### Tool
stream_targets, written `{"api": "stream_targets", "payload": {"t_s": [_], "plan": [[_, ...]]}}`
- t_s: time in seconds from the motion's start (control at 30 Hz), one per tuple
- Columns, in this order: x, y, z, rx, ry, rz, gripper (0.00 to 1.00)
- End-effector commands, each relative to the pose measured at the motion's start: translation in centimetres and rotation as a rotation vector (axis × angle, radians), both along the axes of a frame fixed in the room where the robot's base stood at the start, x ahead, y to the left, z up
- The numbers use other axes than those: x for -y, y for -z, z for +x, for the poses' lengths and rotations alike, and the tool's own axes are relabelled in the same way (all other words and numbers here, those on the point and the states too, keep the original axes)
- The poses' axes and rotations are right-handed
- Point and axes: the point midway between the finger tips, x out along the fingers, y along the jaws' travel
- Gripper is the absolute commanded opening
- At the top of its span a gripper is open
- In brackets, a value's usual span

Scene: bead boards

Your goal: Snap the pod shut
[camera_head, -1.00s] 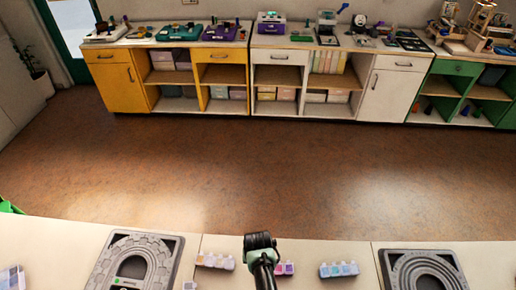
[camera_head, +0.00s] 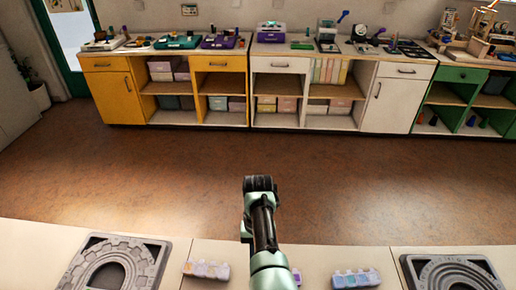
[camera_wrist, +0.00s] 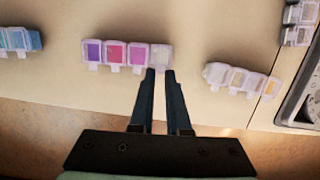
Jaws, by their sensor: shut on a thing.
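A pod strip with purple, red and pink cells and a pale end cell (camera_wrist: 116,54) lies on the pale tabletop in the wrist view. My gripper (camera_wrist: 160,72) has its two dark fingertips close together at the pale right-hand end of this pod, shut on it. Whether its lids are fully closed is too small to tell. In the head view my arm hides most of this pod; only a purple bit (camera_head: 296,276) shows beside it. A pale pod (camera_wrist: 240,79) with cloudy cells lies right of my gripper. A blue pod (camera_wrist: 18,40) lies at the left.
Grey arched bead boards stand at the left (camera_head: 153,262) and right (camera_head: 410,270) of the table in the head view. More small pale pieces (camera_wrist: 297,24) sit by a board edge at the wrist view's upper right. Across open floor, a cabinet row (camera_head: 280,80) lines the wall.

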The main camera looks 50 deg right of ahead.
Motion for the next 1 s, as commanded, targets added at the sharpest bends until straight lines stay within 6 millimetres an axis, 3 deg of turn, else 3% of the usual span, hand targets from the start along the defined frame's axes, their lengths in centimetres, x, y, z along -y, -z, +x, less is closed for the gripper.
{"api": "stream_targets", "payload": {"t_s": [0.03,0.17,1.0], "plan": [[0.16,1.15,0.15,-0.01,0.0,0.011,0.0],[0.31,1.35,0.3,-0.042,0.0,0.043,0.0],[0.74,1.15,0.65,-0.144,0.001,0.146,0.0]]}}
